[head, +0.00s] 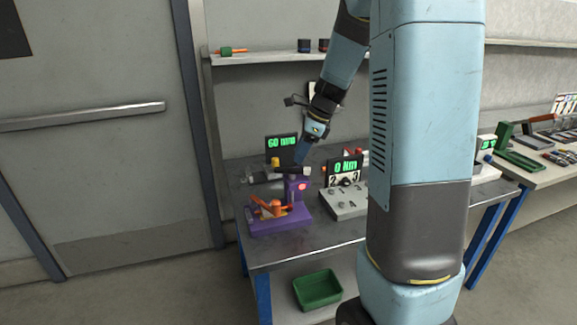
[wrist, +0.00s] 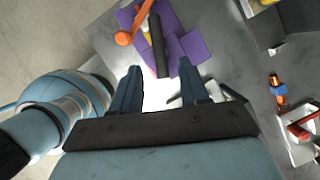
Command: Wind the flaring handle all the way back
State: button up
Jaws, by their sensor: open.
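The flaring station is a purple stand (head: 281,223) near the left end of the grey metal table (head: 310,246), with an upright purple post behind. An orange handle (head: 268,206) sits low on its front; I take it for the flaring handle. In the wrist view the purple stand (wrist: 188,44) is at the top, with the orange handle (wrist: 123,38) at its left end and a dark bar beside it. My gripper (wrist: 158,80) is open and empty, its fingers spread. In the head view my gripper (head: 303,156) is above and behind the stand, apart from the handle.
A green-lit display (head: 282,142) reading about 60 stands behind the stand. Right of it is a grey block with numbers and a 0 Nm display (head: 345,168). A green bin (head: 318,289) is on the lower shelf. My arm hides part of the table.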

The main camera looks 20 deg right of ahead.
aim_at(294, 168)
jog(key=shift+x, duration=2.65)
